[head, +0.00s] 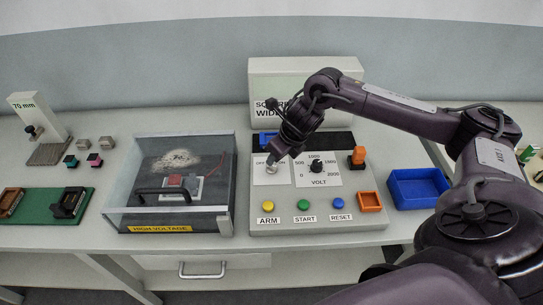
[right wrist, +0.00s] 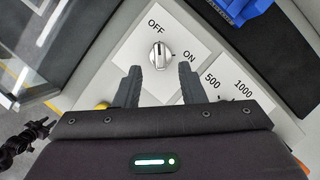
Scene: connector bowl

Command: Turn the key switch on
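The key switch (right wrist: 160,55) is a small silver round knob with a raised bar on a white plate marked OFF and ON. In the right wrist view its bar stands nearly upright, in line with OFF; ON is to its right. It also shows in the head view (head: 271,169), partly covered by my gripper. My right gripper (right wrist: 159,70) is open, its two dark fingers apart on either side just below the knob, holding nothing. In the head view this gripper (head: 273,160) is over the panel's left part. My left gripper is not in view.
The panel has a VOLT dial (head: 316,166), an orange switch (head: 357,157) and ARM (head: 268,206), START (head: 303,204) and RESET (head: 338,203) buttons. A clear HIGH VOLTAGE box (head: 130,215) stands left. A blue bin (head: 418,202) stands right.

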